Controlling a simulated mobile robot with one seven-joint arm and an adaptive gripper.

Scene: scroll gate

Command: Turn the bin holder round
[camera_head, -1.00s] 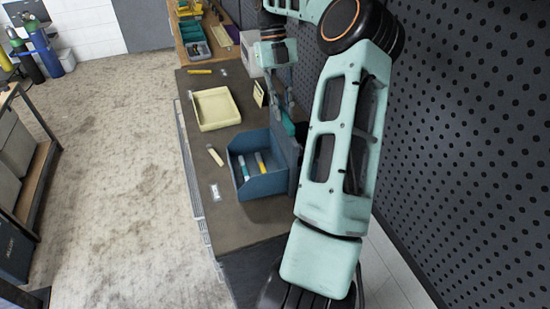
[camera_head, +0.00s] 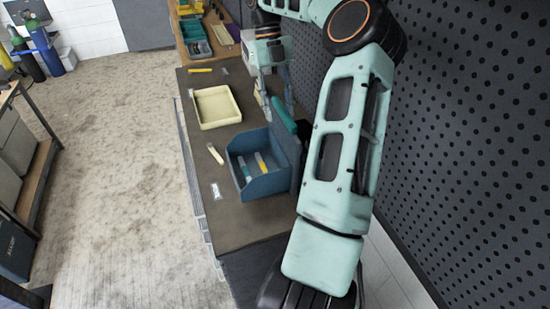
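The bin holder is a blue open-fronted bin (camera_head: 262,186) on the dark bench. A tall back panel (camera_head: 289,147) stands on its right side, and a teal bar (camera_head: 284,116) sticks up and away from that panel. The bin's open front faces lower left. Inside it lie a teal-and-white item (camera_head: 244,168) and a yellow-and-white item (camera_head: 262,163). My gripper (camera_head: 276,92) points down beside the far end of the teal bar. Its fingers look spread apart, but their tips are small and partly hidden, so I cannot tell whether they touch or hold the bar.
A perforated wall (camera_head: 470,130) runs close along the right. The bench's near end is clear.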

